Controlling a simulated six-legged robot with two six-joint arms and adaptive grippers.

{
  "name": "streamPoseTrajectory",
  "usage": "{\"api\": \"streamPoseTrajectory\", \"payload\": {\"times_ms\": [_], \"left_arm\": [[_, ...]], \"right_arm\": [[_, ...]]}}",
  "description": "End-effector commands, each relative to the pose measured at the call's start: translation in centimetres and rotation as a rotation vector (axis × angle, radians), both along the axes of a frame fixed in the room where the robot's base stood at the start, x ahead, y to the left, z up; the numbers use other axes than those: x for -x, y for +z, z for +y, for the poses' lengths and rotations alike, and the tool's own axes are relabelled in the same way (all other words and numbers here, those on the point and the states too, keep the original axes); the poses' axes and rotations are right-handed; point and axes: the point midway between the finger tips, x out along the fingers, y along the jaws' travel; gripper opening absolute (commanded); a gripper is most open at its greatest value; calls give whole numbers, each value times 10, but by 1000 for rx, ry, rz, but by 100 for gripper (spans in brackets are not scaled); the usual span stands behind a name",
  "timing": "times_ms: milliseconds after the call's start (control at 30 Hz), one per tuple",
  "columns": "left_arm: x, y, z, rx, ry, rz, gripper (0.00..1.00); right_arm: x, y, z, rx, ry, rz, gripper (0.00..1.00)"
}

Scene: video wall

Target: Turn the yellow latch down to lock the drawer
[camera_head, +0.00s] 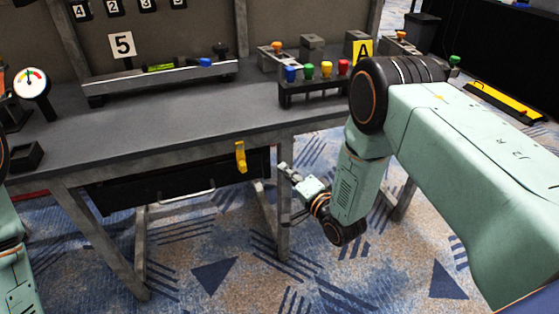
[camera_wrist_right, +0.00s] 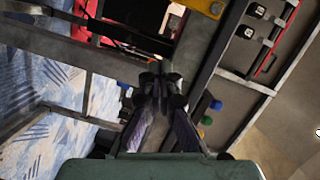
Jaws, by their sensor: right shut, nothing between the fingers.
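The yellow latch (camera_head: 240,156) sits on the front edge of the table, at the right part of the black drawer (camera_head: 150,188). It looks long and vertical in the head view, and its lower part overlaps the drawer front. The drawer has a pale bar handle (camera_head: 186,198). My right gripper (camera_head: 285,169) is shut and empty, to the right of the latch and apart from it. In the right wrist view the shut fingers (camera_wrist_right: 158,82) show at the centre, with a yellow piece, likely the latch (camera_wrist_right: 203,7), at the top edge. My left gripper is out of view.
The grey table (camera_head: 165,119) carries a rack of coloured knobs (camera_head: 312,90), a gauge (camera_head: 31,83) and a rail with a level (camera_head: 160,80). A table leg (camera_head: 283,215) stands below my right gripper. The carpet in front is clear.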

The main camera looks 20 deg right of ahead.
Motion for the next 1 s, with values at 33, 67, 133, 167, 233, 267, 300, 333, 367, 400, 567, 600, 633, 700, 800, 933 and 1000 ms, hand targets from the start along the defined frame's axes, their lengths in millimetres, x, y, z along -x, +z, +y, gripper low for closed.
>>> {"api": "streamPoseTrajectory", "payload": {"times_ms": [33, 67, 133, 167, 233, 267, 300, 333, 367, 400, 567, 600, 633, 700, 800, 933, 1000], "left_arm": [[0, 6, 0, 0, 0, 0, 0], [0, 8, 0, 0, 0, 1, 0], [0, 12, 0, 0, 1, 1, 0], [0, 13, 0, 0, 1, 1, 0], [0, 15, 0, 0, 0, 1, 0], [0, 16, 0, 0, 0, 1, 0], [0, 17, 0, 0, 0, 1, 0], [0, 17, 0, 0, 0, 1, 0], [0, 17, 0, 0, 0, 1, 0], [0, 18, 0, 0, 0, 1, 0], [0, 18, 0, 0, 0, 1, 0], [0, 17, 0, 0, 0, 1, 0], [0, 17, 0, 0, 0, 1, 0], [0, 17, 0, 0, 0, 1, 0], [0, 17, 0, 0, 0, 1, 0], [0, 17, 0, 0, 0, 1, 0], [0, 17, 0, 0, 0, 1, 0]], "right_arm": [[10, 2, -2, -1, -1, 4, 0], [16, 2, -4, -1, 0, 4, 0], [27, 2, -6, -1, 0, 4, 0], [32, 2, -8, 0, -1, 3, 0], [40, 1, -10, -1, -1, 2, 0], [43, 1, -11, 0, 0, 2, 0], [47, 1, -12, -1, 1, 1, 0], [49, 1, -12, -1, 1, 1, 0], [50, 1, -13, 0, 1, 0, 0], [52, 1, -13, 0, 1, 0, 0], [54, 0, -15, 0, 1, -1, 0], [54, 0, -15, 0, 1, -1, 0], [54, 0, -15, 0, 1, -1, 0], [54, 0, -15, 0, 1, -1, 0], [54, 0, -16, 0, 1, -1, 0], [54, 0, -16, 1, 1, -1, 0], [54, 0, -16, 14, 2, -5, 0]]}}
